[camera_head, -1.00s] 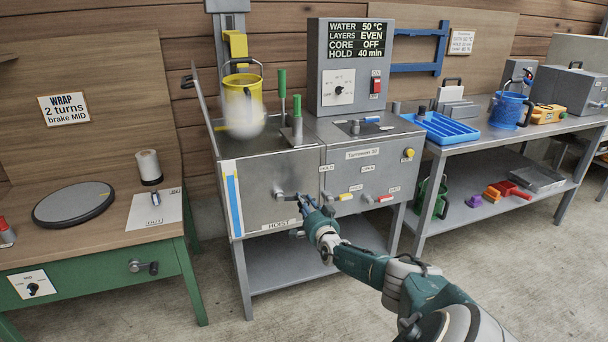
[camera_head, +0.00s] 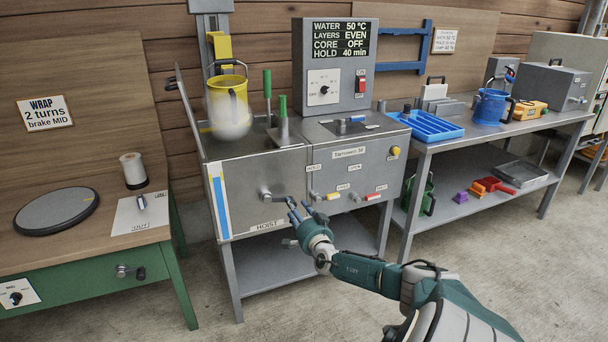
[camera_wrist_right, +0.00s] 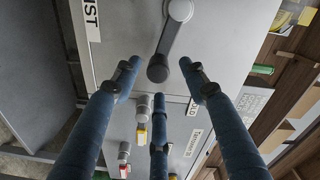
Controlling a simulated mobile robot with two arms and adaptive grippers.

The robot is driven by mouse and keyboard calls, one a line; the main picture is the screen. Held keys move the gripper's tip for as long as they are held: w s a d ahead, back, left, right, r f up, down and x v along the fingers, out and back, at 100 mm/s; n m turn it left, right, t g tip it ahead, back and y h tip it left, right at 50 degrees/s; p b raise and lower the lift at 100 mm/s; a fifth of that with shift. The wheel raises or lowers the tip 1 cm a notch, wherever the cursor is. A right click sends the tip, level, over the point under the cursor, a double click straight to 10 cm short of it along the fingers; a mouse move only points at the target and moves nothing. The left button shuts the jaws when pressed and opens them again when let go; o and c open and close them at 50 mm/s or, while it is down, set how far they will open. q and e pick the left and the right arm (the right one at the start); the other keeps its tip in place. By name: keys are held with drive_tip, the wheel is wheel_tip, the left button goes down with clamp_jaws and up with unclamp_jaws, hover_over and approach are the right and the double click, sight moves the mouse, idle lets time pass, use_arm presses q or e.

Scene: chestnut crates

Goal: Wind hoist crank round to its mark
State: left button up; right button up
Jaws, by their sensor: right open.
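The hoist crank (camera_head: 272,195) is on the front of the grey machine, above the HOIST label (camera_head: 267,226). Its arm points right in the head view. In the right wrist view the crank's grey arm (camera_wrist_right: 172,42) runs down from its hub to a dark round knob (camera_wrist_right: 158,69). My right gripper (camera_head: 297,208) is open at the knob. In the wrist view its blue fingers (camera_wrist_right: 160,80) are spread around the knob, with gaps visible. I cannot tell whether any finger touches it. The crank's mark is not distinguishable. My left gripper is not in view.
A yellow bucket (camera_head: 227,98) hangs over the machine's left tank. Yellow- and red-tipped levers (camera_head: 333,196) sit close to the right of the crank. A green bench (camera_head: 100,281) stands left and a second table with a blue tray (camera_head: 430,126) right. Floor in front is clear.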

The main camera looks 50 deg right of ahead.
drive_tip(key=v, duration=0.8)
drive_tip(key=shift+a+f, duration=0.1)
idle(0.3)
